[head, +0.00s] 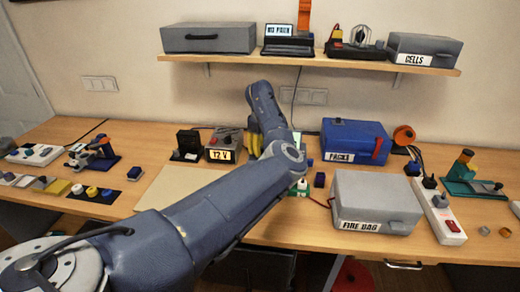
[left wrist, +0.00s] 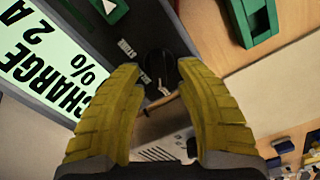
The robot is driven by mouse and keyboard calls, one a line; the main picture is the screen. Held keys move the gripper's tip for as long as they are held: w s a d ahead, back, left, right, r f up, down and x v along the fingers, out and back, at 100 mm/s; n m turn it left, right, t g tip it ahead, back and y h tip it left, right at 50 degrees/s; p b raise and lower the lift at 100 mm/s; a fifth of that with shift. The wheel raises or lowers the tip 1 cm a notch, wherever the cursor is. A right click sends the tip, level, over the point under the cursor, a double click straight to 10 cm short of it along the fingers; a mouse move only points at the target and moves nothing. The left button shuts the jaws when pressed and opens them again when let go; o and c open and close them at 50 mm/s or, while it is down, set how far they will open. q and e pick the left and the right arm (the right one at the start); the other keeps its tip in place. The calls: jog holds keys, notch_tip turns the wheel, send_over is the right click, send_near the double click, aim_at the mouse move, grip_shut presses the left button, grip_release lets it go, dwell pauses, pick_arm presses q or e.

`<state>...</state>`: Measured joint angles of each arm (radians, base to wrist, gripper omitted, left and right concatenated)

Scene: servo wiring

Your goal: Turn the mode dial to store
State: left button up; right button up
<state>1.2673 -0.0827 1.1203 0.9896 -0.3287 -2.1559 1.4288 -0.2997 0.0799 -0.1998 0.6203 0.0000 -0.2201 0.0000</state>
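The charger's lit screen (left wrist: 45,50) reads "CHARGE 2 A" with a percent sign in the left wrist view. Beside it on the dark panel is a black round mode dial (left wrist: 160,65), with a small "STORE" label (left wrist: 126,48) to its left. My left gripper (left wrist: 160,68) has its yellow fingers apart, one on each side of the dial. I cannot tell whether the fingertips touch it. In the head view my left gripper (head: 254,143) is at the table's middle, and my arm hides most of the charger. My right gripper is not in view.
A blue "PACKS" box (head: 352,142) and a grey "FIRE BAG" box (head: 375,200) stand right of my arm. A "12 V" unit (head: 222,146) stands left of the gripper. A beige mat (head: 185,187) lies empty in front of it. The shelf (head: 310,63) hangs above.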

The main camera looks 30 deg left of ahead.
pick_arm(q)
grip_shut()
dwell(0.3)
jog(key=shift+m, duration=0.3)
jog(key=m, duration=0.4)
jog(key=shift+w+d+m, duration=0.1)
jog(key=shift+w+m, duration=0.1)
jog(key=shift+m, duration=0.2)
jog(key=m, duration=0.5)
jog(key=shift+w+d+m, duration=0.2)
jog(key=shift+m, duration=0.1)
jog(key=m, duration=0.6)
jog(key=shift+w+d+f, duration=0.1)
jog(key=shift+d, duration=0.2)
jog(key=m, duration=0.6)
jog(key=shift+d+m, duration=0.3)
jog(key=shift+m, duration=0.3)
